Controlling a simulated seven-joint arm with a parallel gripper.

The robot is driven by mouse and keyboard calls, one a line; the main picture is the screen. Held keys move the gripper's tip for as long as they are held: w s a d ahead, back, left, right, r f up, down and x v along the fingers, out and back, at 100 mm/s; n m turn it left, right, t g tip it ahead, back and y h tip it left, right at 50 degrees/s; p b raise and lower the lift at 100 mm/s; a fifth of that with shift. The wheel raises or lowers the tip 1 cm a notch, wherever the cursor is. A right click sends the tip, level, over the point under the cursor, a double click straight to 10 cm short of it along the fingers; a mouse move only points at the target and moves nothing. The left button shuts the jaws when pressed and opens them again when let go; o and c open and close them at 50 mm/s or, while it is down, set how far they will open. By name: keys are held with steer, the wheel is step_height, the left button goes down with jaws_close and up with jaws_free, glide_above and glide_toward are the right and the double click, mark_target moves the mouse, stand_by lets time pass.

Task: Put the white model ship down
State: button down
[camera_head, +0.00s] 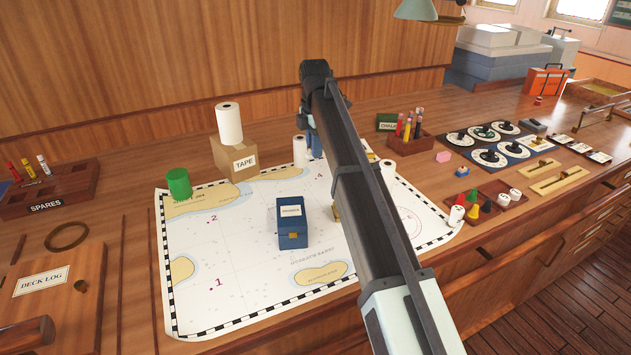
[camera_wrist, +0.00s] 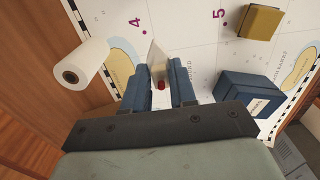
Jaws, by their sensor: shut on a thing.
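My gripper (camera_wrist: 163,70) is shut on the white model ship (camera_wrist: 155,54). In the wrist view the ship is a small white shape with a red spot, between two blue fingers. It is over the chart (camera_head: 240,258), near the printed number 4. I cannot tell whether it touches the chart. In the head view my arm hides the ship and most of my gripper; only a bit of blue finger (camera_head: 316,146) shows behind the arm.
A blue box (camera_head: 291,224) and a brass-coloured block (camera_wrist: 260,22) stand on the chart. A green cylinder (camera_head: 179,183) and a TAPE box (camera_head: 236,157) are at its back edge. The chart's front left is clear.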

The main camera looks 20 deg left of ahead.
mark_target(315, 185)
steer(key=shift+f, duration=4.8)
steer(key=shift+f, duration=0.1)
steer(key=c, duration=0.9)
jaws_free()
step_height(315, 185, up, 12)
steer(key=shift+r, duration=0.15)
